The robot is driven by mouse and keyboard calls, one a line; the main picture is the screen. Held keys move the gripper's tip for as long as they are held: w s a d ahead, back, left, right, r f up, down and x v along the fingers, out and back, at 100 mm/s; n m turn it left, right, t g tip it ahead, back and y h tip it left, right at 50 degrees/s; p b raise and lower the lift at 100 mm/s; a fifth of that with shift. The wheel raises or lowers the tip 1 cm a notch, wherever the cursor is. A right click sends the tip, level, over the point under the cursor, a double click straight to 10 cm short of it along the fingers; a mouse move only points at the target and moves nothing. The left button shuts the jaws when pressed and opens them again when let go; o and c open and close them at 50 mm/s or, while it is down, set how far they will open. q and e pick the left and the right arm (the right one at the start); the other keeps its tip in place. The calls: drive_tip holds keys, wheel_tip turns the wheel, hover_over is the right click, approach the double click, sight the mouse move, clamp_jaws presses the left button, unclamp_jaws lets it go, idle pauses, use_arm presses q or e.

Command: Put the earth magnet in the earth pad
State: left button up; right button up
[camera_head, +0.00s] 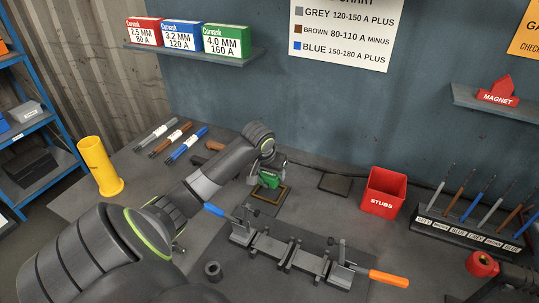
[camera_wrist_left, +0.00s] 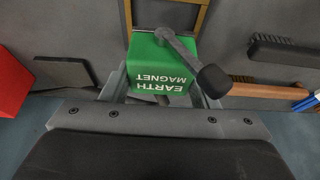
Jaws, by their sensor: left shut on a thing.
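The green earth magnet (camera_head: 270,180) is between the fingers of my left gripper (camera_head: 267,171), which is shut on it. In the left wrist view the magnet (camera_wrist_left: 160,68) shows its white lettering toward the camera, with a grey lever and dark knob on it. The earth pad, a dark plate with a yellow outline (camera_head: 266,201), lies on the bench under and in front of the magnet. In the wrist view the yellow outline (camera_wrist_left: 204,18) extends beyond the magnet. I cannot tell whether the magnet touches the pad. My right gripper is not in view.
A clamp fixture (camera_head: 285,250) with blue and orange handles stands in front of the pad. A dark flat plate (camera_head: 334,183) and red stubs bin (camera_head: 383,191) stand to the right. Marked rods (camera_head: 187,146) and a brush (camera_wrist_left: 285,51) lie on the other side.

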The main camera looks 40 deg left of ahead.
sight(270, 182)
use_arm(q)
drive_tip(key=shift+f, duration=2.05)
drive_tip(key=shift+f, duration=0.1)
drive_tip(key=o, duration=1.5)
drive_tip(key=shift+s, duration=0.1)
drive_tip(key=v, duration=1.2)
